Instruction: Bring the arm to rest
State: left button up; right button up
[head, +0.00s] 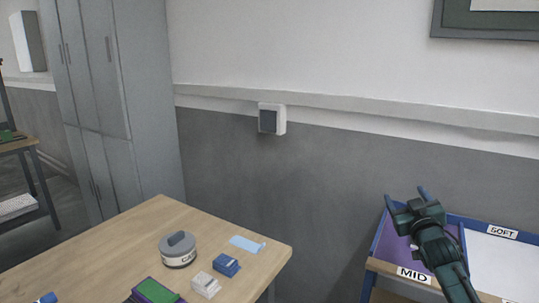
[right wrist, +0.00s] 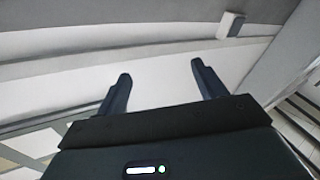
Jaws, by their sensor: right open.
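My right gripper (head: 405,197) is raised over the blue-rimmed tray labelled MID at the right of the head view. Its fingers are apart and nothing is between them. In the right wrist view the two dark fingers of the right gripper (right wrist: 160,85) also stand wide apart, with only wall behind them. My left gripper is not in the head view.
A wooden table (head: 110,243) at the lower left holds a round grey container (head: 178,252), a blue block (head: 226,265), a white block (head: 206,286) and a light blue piece (head: 247,244). Grey lockers (head: 110,100) stand behind. A white-and-grey wall box (head: 271,119) is on the wall.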

notch_tip(320, 180, down, 9)
jog(key=s+a+g, duration=0.2)
jog(key=s+g, duration=0.1)
jog(key=s+a+f+g+y, duration=0.1)
jog(key=s+a+f+y, duration=0.1)
jog(key=s+a+f, duration=0.4)
jog(key=s+a+f+g+y, duration=0.1)
jog(key=s+a+f+g, duration=0.1)
jog(key=s+a+f, duration=0.5)
jog(key=s+f, duration=0.5)
jog(key=s, duration=0.4)
jog(key=shift+s+a+f+n+g+y, duration=0.25)
jog(key=shift+s+a+n+g+y, duration=0.05)
jog(key=shift+n+y, duration=0.1)
jog(key=s+a, duration=0.1)
jog(key=s, duration=0.3)
jog(key=s+a+f+g, duration=0.1)
jog(key=s+a, duration=0.1)
jog(key=s, duration=0.3)
jog(key=s+a+f+g+y, duration=0.1)
jog(key=s+a, duration=0.1)
jog(key=s, duration=0.3)
jog(key=shift+a+m, duration=0.1)
jog(key=shift+m, duration=0.3)
jog(key=shift+c, duration=0.3)
